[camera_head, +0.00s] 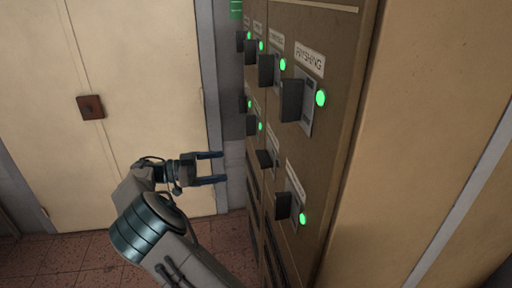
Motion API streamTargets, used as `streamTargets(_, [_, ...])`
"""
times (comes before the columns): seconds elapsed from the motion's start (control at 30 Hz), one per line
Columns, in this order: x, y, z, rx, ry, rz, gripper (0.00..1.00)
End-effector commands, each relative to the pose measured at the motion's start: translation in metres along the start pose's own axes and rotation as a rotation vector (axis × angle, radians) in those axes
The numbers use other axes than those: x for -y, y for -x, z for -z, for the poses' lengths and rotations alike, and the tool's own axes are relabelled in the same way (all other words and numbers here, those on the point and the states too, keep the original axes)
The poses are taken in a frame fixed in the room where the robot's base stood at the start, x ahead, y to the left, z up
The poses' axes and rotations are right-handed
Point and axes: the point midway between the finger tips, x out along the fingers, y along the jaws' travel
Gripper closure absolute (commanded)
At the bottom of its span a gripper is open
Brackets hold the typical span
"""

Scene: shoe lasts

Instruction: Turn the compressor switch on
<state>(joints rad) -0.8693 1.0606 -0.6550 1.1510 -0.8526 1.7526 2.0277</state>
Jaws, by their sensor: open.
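A brown panel (325,151) carries several dark switch levers in two rows. The nearest upper lever (292,101) sits under a label that reads roughly "FINISHING"; the other labels are too small or slanted to read, so I cannot tell which switch is the compressor's. One lower-row lever (267,158) shows no lit lamp beside it. The nearest lower lever (283,205) has a lit green lamp (303,218). My gripper (223,167) is open and empty, its fingers pointing right toward the panel, left of the lower row and apart from the levers.
A cream double door (140,60) with a brown lock plate (91,107) stands behind my arm. A green sign (236,9) hangs at the top. A plain tan cabinet side (430,130) fills the right. Red tiled floor (75,260) shows at lower left.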

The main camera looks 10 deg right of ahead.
Motion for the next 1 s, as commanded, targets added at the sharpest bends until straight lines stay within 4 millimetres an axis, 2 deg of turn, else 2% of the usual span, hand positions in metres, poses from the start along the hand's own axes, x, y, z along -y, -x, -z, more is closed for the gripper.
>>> streamTargets(0.13, [0.001,-0.004,0.000,0.000,0.001,-0.001,0.04])
streamTargets(0.27, [0.001,-0.018,0.002,0.001,0.001,-0.005,0.04])
streamTargets(0.7, [0.000,-0.108,0.003,0.000,0.003,-0.006,0.04])
streamTargets(0.83, [0.001,-0.126,0.002,0.000,0.002,-0.004,0.04])
streamTargets(1.0, [0.001,-0.137,0.001,0.001,0.000,-0.003,0.04])
